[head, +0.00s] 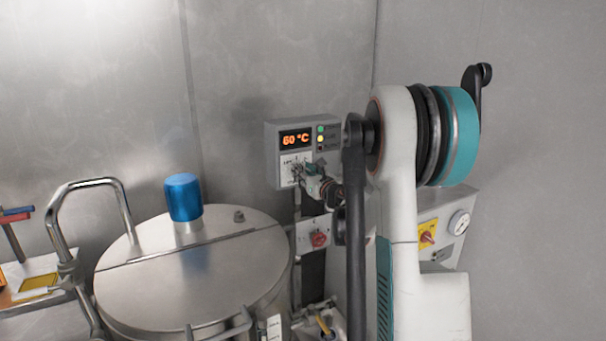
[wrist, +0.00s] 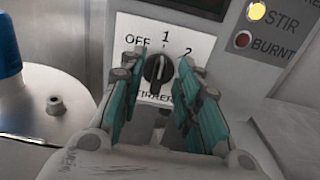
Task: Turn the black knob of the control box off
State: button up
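The grey control box (head: 272,155) is fixed to the wall, with a display reading 60 °C. Its black knob (wrist: 157,74) sits on a white plate (wrist: 130,28) marked OFF, 1 and 2. The knob points roughly up, toward the 1; OFF is at its upper left. My gripper (head: 309,177) is in front of the plate in the head view and hides the knob there. In the wrist view my gripper (wrist: 158,68) is open, with one teal finger on each side of the knob. Gaps show between the fingers and the knob.
A round steel vessel (head: 160,290) with a blue cap (head: 183,197) stands at left, close to my gripper. A red knob (head: 318,239) is below the box. A panel with a gauge (head: 459,222) is behind my arm. STIR is lit yellow (wrist: 257,11).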

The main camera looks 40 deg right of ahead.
jog(key=shift+w+d, duration=0.15)
jog(key=shift+w, duration=0.35)
grip_shut()
jog(key=shift+n, duration=0.4)
jog(key=shift+a+f+n+b, duration=0.1)
jog(key=shift+a+n+b, duration=0.1)
jog(key=shift+n, duration=1.15)
jog(key=shift+a+n+b, duration=0.1)
jog(key=shift+n+b, duration=0.1)
jog(key=shift+n, duration=1.1)
jog(key=shift+a+f+n+b, duration=0.1)
jog(key=shift+a+n+b, duration=0.1)
jog(key=shift+n, duration=1.15)
